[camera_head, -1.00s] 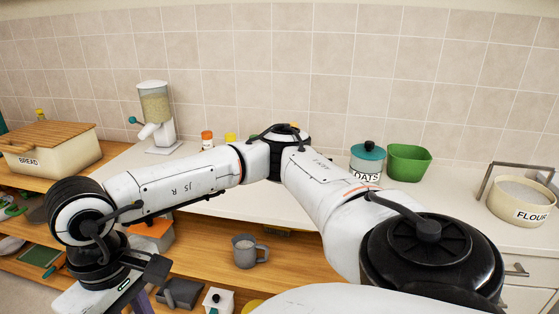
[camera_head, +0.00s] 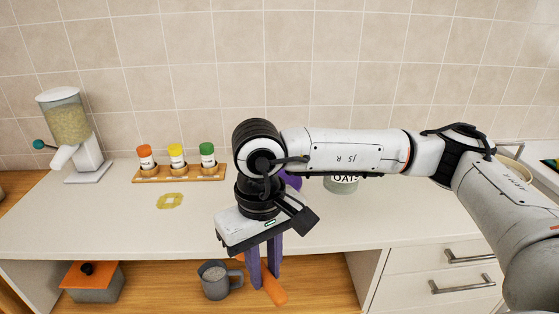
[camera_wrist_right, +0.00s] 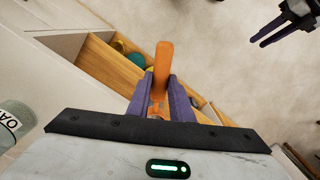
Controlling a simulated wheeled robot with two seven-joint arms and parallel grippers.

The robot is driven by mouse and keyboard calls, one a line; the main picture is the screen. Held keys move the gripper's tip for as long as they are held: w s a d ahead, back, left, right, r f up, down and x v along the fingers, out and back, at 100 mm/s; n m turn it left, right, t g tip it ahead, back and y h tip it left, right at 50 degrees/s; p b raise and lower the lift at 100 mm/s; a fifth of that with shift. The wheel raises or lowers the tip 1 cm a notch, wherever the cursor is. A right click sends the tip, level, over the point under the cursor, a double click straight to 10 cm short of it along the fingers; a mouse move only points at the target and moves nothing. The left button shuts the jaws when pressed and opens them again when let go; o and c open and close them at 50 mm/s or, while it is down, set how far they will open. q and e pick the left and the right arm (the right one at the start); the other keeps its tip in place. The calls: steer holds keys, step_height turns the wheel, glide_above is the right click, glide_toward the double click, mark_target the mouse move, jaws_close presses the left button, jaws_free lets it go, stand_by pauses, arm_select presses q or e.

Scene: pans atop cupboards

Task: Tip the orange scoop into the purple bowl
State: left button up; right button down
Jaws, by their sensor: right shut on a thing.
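My right gripper (camera_head: 264,264) is shut on the orange scoop (camera_head: 275,291), in front of the counter edge. In the right wrist view, the orange scoop (camera_wrist_right: 162,58) sticks out between the purple fingers of my right gripper (camera_wrist_right: 160,88). The scoop's far end is hard to make out. The purple bowl (camera_head: 291,181) stands on the counter behind my right wrist; only a small part shows. My left gripper (camera_wrist_right: 268,34) shows at the top right of the wrist view, empty, its two fingers apart.
On the counter are a grain dispenser (camera_head: 70,128), a rack of spice jars (camera_head: 198,174), a yellow flat piece (camera_head: 170,201) and an oats jar (camera_head: 342,184), partly hidden. A grey mug (camera_head: 215,281) and an orange-lidded pot (camera_head: 90,284) sit on the lower shelf. The counter's left front is clear.

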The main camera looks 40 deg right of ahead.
arm_select(q)
steer(key=shift+s, duration=0.15)
arm_select(e)
steer(key=w+d+r+m, duration=0.1)
steer(key=w+d+m, duration=0.2)
steer(key=w, duration=0.5)
steer(key=w+d+r+m, duration=0.2)
steer(key=w+d+m, duration=0.2)
steer(key=w, duration=0.5)
steer(key=w+d+r+m, duration=0.2)
steer(key=w+d+m, duration=0.1)
steer(key=w, duration=0.5)
steer(key=shift+w+d, duration=0.2)
steer(key=shift+d, duration=0.05)
arm_select(q)
steer(key=shift+f, duration=0.1)
arm_select(e)
steer(key=shift+d+f+m, duration=0.15)
steer(key=shift+f+m, duration=0.05)
steer(key=shift+m, duration=0.1)
arm_select(q)
steer(key=shift+s, duration=0.1)
arm_select(e)
steer(key=shift+d+f+m, duration=0.5)
steer(key=shift+d+f, duration=0.05)
steer(key=shift+f, duration=0.2)
steer(key=shift+s, duration=0.1)
